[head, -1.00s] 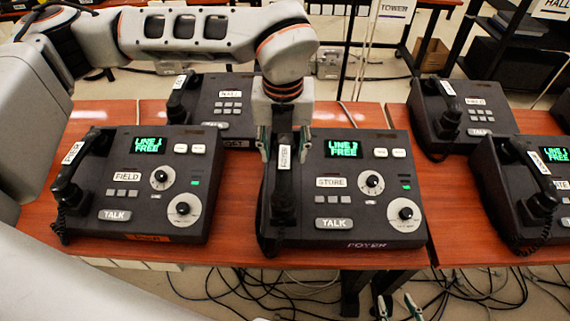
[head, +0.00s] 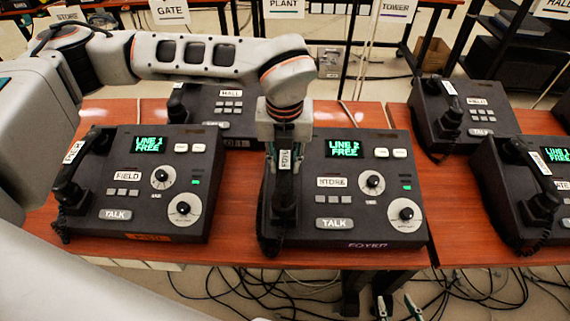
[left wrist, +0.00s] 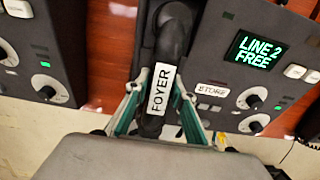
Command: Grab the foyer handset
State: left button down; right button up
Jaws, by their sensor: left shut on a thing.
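The foyer phone (head: 345,200) is a dark desk unit with a green "LINE 2 FREE" screen and FOYER on its front edge. Its black handset (head: 285,190) lies along the left side, with a white FOYER label (left wrist: 160,88) showing in the left wrist view. My left gripper (head: 284,160) comes from above and is shut on the handset, one teal-edged finger on each side of the label. I cannot tell whether the handset is clear of its cradle. My right gripper (head: 398,308) shows only its spread fingertips at the bottom edge, open and empty.
The hall phone (head: 218,108) is behind. More phones stand on the right table (head: 460,252). Loose cables (head: 250,290) lie on the floor below.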

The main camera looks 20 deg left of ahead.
aim_at(285, 157)
pick_arm(q)
jog(key=shift+r, duration=0.1)
notch_tip(285, 157, up, 20)
jog(key=shift+p, duration=0.3)
pick_arm(e)
jog(key=shift+r, duration=0.2)
jog(key=shift+a+r, duration=0.1)
jog(key=shift+r, duration=0.05)
jog(key=shift+c, duration=0.5)
